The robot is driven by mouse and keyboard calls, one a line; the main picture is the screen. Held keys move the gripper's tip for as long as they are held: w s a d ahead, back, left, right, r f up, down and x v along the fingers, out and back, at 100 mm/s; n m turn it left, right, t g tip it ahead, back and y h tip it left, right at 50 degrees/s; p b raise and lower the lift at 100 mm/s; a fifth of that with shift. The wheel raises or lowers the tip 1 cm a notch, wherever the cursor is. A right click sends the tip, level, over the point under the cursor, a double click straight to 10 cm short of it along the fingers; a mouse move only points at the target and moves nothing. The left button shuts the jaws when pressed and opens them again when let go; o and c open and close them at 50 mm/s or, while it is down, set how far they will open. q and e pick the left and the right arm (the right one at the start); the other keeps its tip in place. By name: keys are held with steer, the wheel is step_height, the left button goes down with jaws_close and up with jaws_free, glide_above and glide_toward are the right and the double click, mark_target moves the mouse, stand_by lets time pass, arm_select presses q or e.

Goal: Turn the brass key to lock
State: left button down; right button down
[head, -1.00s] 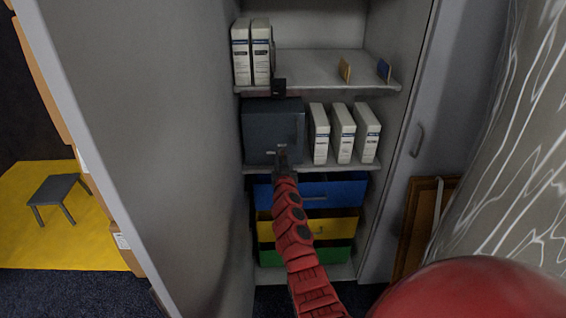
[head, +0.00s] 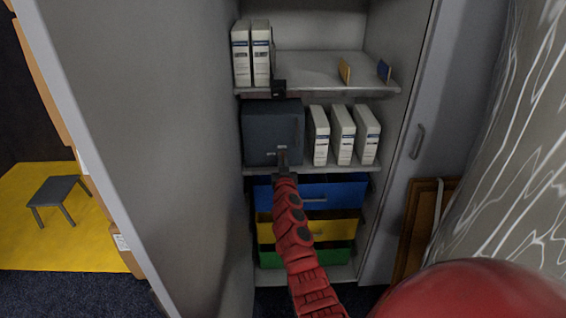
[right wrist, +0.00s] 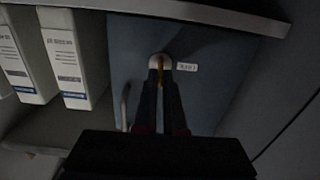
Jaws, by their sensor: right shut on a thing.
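A dark blue-grey metal box (head: 262,128) stands on the middle shelf of the cabinet; its front faces me and looks closed. In the right wrist view its front panel (right wrist: 130,45) carries a round silver lock plate (right wrist: 154,62). The brass key (right wrist: 160,71) stands out from this plate, between my fingertips. My right gripper (right wrist: 161,88) is shut on the key, and its fingers hide much of it. In the head view the right gripper (head: 282,156) is at the lower front of the box, and the key is too small to make out. My left gripper is not in view.
White binders (head: 343,135) stand right of the box. The shelf above (head: 315,68) holds more binders and small upright plates. Blue, yellow and green drawers (head: 320,195) lie below. A small label (right wrist: 187,67) and a bar handle (right wrist: 125,105) are near the lock. A cabinet door (head: 170,140) stands left.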

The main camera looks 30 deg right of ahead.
steer(key=n, duration=0.4)
steer(key=n+b, duration=0.1)
steer(key=n, duration=0.4)
steer(key=shift+w+a+f, duration=0.1)
steer(key=shift+a+f, duration=0.05)
steer(key=shift+a, duration=0.05)
steer(key=shift+f+n+b, duration=0.15)
steer(key=shift+n+b, duration=0.25)
steer(key=shift+n, duration=3.8)
steer(key=c, duration=1)
jaws_free()
